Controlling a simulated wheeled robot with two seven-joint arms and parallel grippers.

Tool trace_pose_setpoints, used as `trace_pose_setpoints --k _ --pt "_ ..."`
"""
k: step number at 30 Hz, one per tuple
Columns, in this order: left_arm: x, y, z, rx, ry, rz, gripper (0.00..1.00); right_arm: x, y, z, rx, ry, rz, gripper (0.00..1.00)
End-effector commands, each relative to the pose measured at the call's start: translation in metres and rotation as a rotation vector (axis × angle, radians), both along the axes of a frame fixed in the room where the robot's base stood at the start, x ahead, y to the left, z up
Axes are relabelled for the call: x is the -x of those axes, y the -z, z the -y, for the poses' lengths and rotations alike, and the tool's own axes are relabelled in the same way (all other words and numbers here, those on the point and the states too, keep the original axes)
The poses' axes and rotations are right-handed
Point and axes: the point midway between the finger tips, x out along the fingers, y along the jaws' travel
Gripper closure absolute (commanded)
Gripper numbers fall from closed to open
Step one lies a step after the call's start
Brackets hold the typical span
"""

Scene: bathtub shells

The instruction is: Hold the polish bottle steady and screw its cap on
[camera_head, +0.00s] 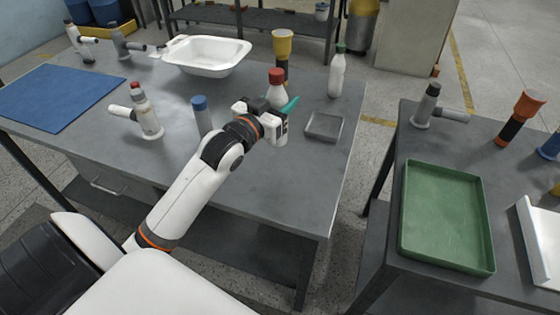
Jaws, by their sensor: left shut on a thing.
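My left gripper (276,110) is over the right part of the grey table, shut on a bottle with a red top (277,90). The bottle stands upright at the fingers, and its lower body is hidden behind the gripper. A small teal piece (290,105) shows at the right side of the gripper; I cannot tell what it belongs to. A white bottle with a green cap (337,74) stands farther back on the right. A container with a blue cap (201,114) stands just left of the gripper. I cannot tell from labels which is the polish. My right gripper is not in view.
A shallow grey tray (324,126) lies right of my gripper. A white basin (206,54) and a yellow-topped tool (282,52) stand behind. A white sprayer-like item (145,113) and a blue mat (58,97) are left. A second table holds a green tray (445,215).

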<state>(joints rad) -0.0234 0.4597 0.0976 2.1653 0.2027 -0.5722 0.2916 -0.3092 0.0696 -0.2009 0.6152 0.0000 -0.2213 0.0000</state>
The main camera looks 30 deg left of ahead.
Motion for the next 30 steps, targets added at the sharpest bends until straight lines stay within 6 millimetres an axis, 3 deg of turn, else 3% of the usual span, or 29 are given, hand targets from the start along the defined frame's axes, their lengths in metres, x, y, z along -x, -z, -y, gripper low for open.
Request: trace_pose_setpoints --k 9,21,30 --pt "0.0 0.055 0.001 0.0 0.001 -0.003 1.0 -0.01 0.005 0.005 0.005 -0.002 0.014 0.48" --pt "0.0 0.062 0.001 0.0 0.001 -0.001 1.0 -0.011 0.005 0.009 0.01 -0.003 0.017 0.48" --pt "0.0 0.097 0.001 0.0 0.001 -0.002 1.0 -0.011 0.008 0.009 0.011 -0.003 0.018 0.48"
